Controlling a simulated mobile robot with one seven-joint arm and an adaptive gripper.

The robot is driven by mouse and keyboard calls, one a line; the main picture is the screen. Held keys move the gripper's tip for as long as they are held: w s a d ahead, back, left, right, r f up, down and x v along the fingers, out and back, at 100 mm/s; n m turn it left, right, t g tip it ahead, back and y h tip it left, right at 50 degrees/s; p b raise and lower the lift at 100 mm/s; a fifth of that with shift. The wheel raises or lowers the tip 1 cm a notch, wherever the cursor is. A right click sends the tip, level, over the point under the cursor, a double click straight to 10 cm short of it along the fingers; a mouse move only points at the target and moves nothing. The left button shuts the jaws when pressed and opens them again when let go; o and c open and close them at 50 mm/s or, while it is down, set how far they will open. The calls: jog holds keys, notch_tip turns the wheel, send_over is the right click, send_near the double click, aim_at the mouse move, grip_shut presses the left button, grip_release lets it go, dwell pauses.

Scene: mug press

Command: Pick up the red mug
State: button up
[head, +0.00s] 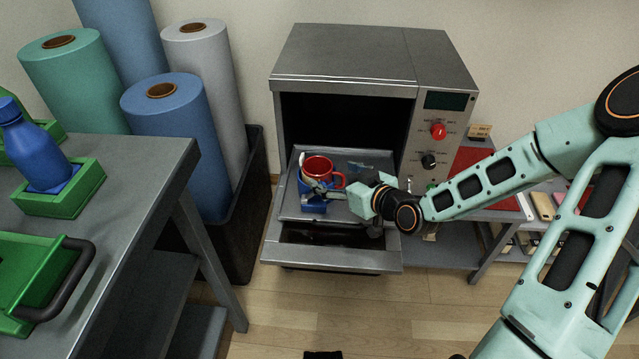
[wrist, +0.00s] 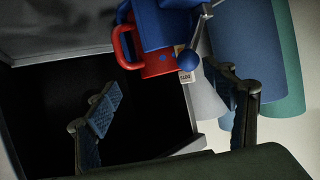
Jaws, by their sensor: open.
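The red mug (head: 318,165) sits in a blue fixture (head: 313,205) on the grey pulled-out tray (head: 292,207) of the oven-like machine. Its handle points right in the head view. In the wrist view the red mug (wrist: 157,62) shows beyond the fingers, with its handle to the left and the blue fixture (wrist: 160,25) covering part of it. My gripper (head: 322,188) is close to the mug at its near right side. In the wrist view my gripper (wrist: 163,85) has its fingers spread wide with nothing between them.
The machine (head: 345,55) stands open behind the tray, with knobs on its right panel. A grey workbench (head: 130,160) with green trays and a blue bottle (head: 35,150) is at left. Large rolls (head: 180,125) stand in a black bin. A shelf with small items is at right.

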aim_at(311, 164)
jog(key=x, duration=0.1)
jog(key=b+x, duration=0.1)
jog(key=x, duration=0.1)
jog(key=b+x, duration=0.1)
jog(key=x, duration=0.1)
jog(key=shift+a+r, duration=0.3)
jog(key=shift+a, duration=0.1)
jog(key=c, duration=2)
